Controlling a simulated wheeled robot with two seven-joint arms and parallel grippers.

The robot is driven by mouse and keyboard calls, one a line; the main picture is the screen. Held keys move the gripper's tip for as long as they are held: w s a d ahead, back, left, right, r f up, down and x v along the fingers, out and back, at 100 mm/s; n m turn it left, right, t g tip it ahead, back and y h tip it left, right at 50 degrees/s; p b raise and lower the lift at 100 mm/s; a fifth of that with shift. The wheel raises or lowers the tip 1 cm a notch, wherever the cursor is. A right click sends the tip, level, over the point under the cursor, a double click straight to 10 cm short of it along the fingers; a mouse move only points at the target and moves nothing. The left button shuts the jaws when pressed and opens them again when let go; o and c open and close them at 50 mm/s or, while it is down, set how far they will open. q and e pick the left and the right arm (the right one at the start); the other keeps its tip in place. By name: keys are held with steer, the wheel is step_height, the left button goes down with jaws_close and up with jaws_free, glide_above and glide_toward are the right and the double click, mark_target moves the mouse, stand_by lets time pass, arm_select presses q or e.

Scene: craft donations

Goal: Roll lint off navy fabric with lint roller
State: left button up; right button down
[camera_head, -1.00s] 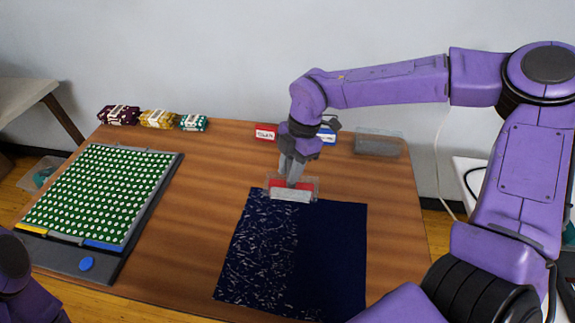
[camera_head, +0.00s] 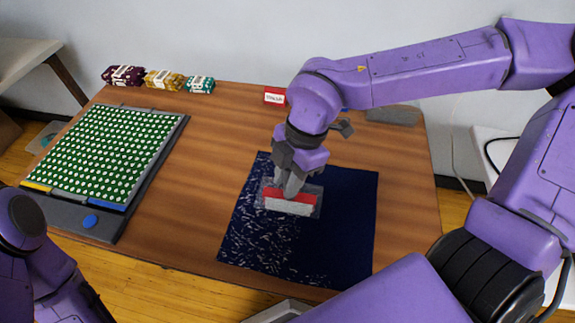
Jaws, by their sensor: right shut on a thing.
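The navy fabric (camera_head: 345,225) lies flat on the wooden table. White lint covers its left part and its front edge; its right part looks clean. The lint roller (camera_head: 290,204), with a red and white body in a clear frame, rests over the upper middle of the fabric. My right gripper (camera_head: 288,188) is shut on the roller from above and hides part of it. Of my left arm, only purple links show at the lower left; its gripper is out of view.
A green dotted fabric on a dark board (camera_head: 105,155) lies at the left. Maroon (camera_head: 123,75), yellow (camera_head: 164,80) and teal (camera_head: 200,85) bundles line the back edge. A red-and-white card (camera_head: 275,96) and a clear tray (camera_head: 392,116) are at the back. Bare table lies between board and navy fabric.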

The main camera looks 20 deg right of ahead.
steer(key=s+a+b, duration=0.5)
steer(key=s+a, duration=0.4)
steer(key=s, duration=0.3)
steer(key=shift+a, duration=0.25)
steer(key=shift+s+r, duration=0.1)
steer(key=shift+r, duration=0.05)
step_height(320, 180, up, 5)
steer(key=p, duration=0.4)
